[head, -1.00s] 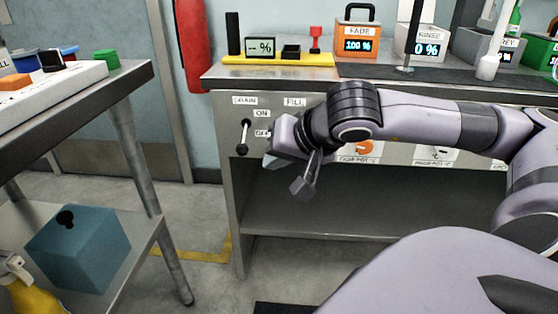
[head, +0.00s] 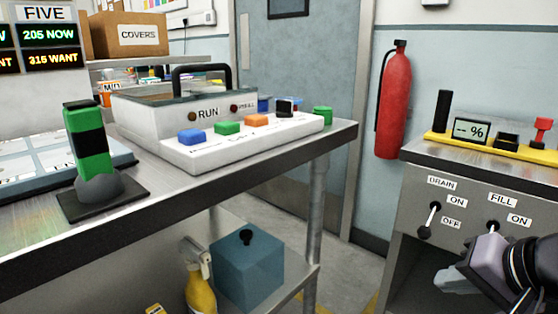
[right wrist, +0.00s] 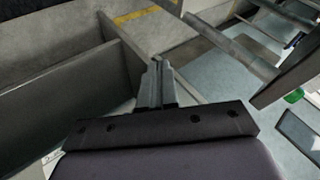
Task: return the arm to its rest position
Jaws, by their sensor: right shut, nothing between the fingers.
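My right gripper (head: 458,280) shows at the lower right of the head view, in front of the steel bench with the DRAIN and FILL switches. The FILL switch (head: 493,227) is just above the wrist. My left gripper is not in view.
A steel table (head: 255,160) at left carries a RUN unit (head: 165,118) with coloured buttons and a green-and-black device (head: 88,145). A blue box (head: 247,270) and yellow spray bottle (head: 200,290) are on its lower shelf. A fire extinguisher (head: 394,105) hangs on the wall. Floor shows between table and bench.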

